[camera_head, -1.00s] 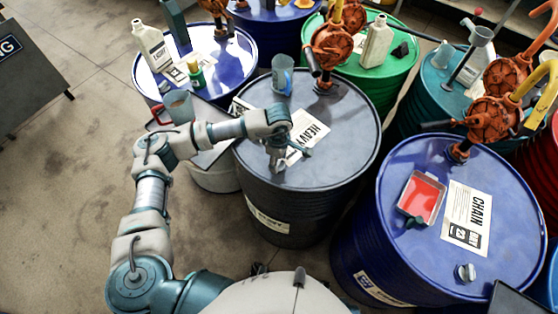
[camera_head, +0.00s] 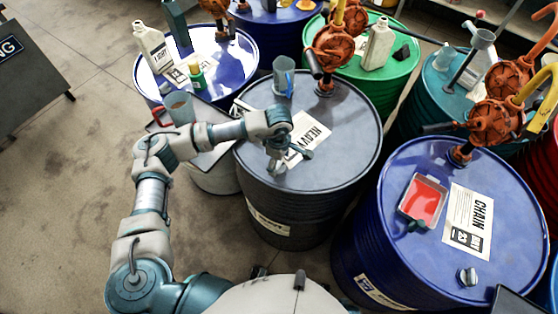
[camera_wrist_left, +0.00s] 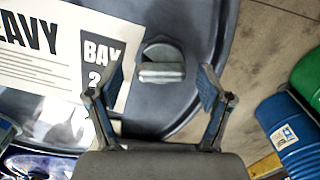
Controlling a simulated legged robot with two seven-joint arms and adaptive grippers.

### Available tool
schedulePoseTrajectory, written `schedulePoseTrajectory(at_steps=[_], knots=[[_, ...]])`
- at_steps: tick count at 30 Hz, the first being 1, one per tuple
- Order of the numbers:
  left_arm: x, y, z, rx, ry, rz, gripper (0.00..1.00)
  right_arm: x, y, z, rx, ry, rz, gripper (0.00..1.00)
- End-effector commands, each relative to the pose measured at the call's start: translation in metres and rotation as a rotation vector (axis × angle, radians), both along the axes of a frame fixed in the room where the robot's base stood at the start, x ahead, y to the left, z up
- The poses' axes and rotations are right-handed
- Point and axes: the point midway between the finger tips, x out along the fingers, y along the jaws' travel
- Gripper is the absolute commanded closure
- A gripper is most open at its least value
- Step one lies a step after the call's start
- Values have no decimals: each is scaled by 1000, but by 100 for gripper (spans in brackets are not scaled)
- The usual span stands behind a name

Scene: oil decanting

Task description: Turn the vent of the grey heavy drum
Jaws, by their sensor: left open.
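The grey heavy drum (camera_head: 345,120) stands in the middle of the head view, with a white HEAVY label (camera_head: 313,130) on its lid. In the left wrist view its vent (camera_wrist_left: 162,66) is a small grey round cap with a raised bar across it, near the lid's rim. My left gripper (camera_wrist_left: 162,76) is open, one finger on each side of the vent, with gaps visible on both sides. In the head view my left gripper (camera_head: 285,158) is low over the near left part of the lid and largely hides the vent. My right gripper is not seen.
A clear jug (camera_head: 283,76) and an orange pump (camera_head: 330,50) stand at the lid's far side. The blue chain drum (camera_head: 505,180) stands to the right, with a red-filled tray (camera_head: 423,197). A cart with a cup (camera_head: 180,107) stands left of the grey drum.

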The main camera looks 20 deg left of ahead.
Motion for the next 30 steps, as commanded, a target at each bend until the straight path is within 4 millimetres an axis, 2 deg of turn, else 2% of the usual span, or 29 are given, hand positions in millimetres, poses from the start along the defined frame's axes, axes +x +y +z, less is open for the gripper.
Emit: schedulePoseTrajectory(at_steps=[5, 12, 18, 23, 30], knots=[[1, 0, 20, -2, -4, 0, 21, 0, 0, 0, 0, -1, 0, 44], [2, 0, 73, -1, -4, 0, 21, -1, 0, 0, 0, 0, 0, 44], [2, 1, 107, -1, -2, 1, 21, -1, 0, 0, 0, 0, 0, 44], [2, 1, 118, -2, -1, 0, 21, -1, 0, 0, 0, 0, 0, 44], [2, 1, 118, -1, 0, 0, 21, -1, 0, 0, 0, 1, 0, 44]])
